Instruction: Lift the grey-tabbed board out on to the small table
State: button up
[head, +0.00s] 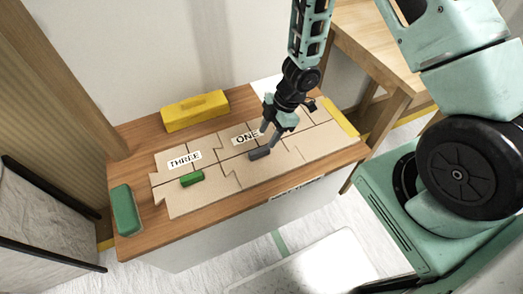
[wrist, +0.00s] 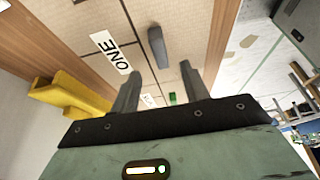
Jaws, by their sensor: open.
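The grey-tabbed board (head: 262,171) lies flat among interlocking tan boards on the wooden bench top. Its grey tab (head: 260,154) stands up from it and also shows in the wrist view (wrist: 157,46), just beyond the fingertips. My gripper (head: 267,137) is open and empty, close to the tab and the ONE label; the wrist view shows its two fingers (wrist: 159,78) apart with nothing between them touching. The exact gap to the tab is hard to tell. A white, round-cornered surface (head: 315,265) at the bottom may be the small table.
A green tab (head: 192,179) stands on a neighbouring board beside the THREE label (head: 185,159). A yellow block (head: 195,110) lies at the back of the bench, a green block (head: 126,210) at its left end. A wooden table (head: 375,45) stands behind right.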

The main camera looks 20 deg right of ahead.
aim_at(260, 150)
jog(key=b+x, duration=0.2)
jog(key=x, duration=0.5)
jog(key=shift+c, duration=0.3)
grip_shut()
